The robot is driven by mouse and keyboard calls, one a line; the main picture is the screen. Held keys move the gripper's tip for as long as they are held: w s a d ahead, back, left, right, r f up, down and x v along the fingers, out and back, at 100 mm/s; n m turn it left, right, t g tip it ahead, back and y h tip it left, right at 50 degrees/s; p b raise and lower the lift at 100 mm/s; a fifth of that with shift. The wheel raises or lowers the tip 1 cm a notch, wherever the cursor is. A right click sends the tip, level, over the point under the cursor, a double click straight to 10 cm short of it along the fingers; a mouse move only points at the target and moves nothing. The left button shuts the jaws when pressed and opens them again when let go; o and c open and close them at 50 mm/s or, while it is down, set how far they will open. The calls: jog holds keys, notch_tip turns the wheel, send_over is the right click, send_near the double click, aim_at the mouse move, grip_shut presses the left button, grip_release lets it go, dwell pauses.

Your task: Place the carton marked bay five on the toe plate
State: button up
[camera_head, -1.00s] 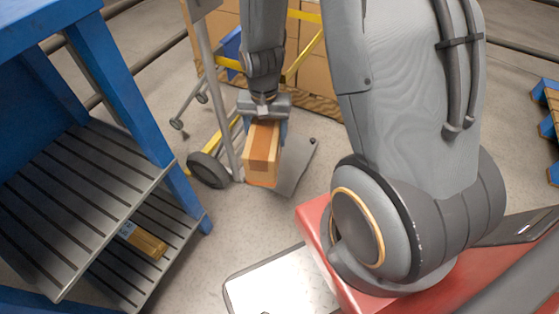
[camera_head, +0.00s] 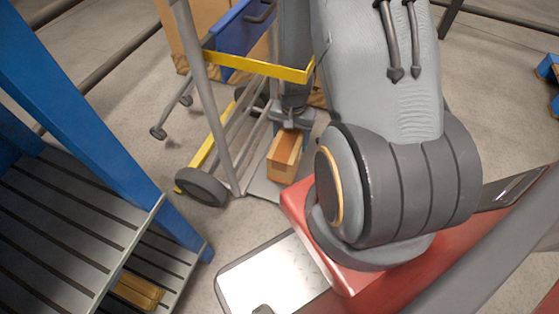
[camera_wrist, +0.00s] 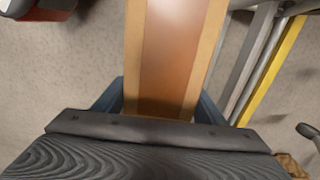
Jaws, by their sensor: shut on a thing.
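A brown carton with a darker tape band (camera_head: 285,157) is between the fingers of my gripper (camera_head: 291,128). It also fills the upper middle of the wrist view (camera_wrist: 170,50), between two blue-grey fingers (camera_wrist: 165,105). No bay marking is readable on it. The grey toe plate (camera_head: 262,189) of the hand truck lies low at the floor, partly hidden by the carton and my arm. The carton is over or on the plate in the head view; I cannot tell whether it touches.
The hand truck (camera_head: 218,130) has a yellow crossbar and black wheels (camera_head: 201,187). A blue rack with slatted grey shelves (camera_head: 70,215) stands at the left, with another carton (camera_head: 138,290) on its lower shelf. Some floor (camera_head: 130,120) is clear.

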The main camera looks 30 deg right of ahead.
jog(key=shift+w+d+f, duration=0.15)
jog(key=shift+f, duration=0.3)
jog(key=shift+w+d+f, duration=0.15)
jog(key=shift+f, duration=0.3)
jog(key=f+b, duration=0.3)
jog(key=f, duration=0.3)
jog(key=shift+d, duration=0.2)
jog(key=shift+f+b, duration=0.95)
jog(key=shift+f, duration=0.75)
jog(key=shift+f, duration=0.15)
jog(key=o, duration=1.3)
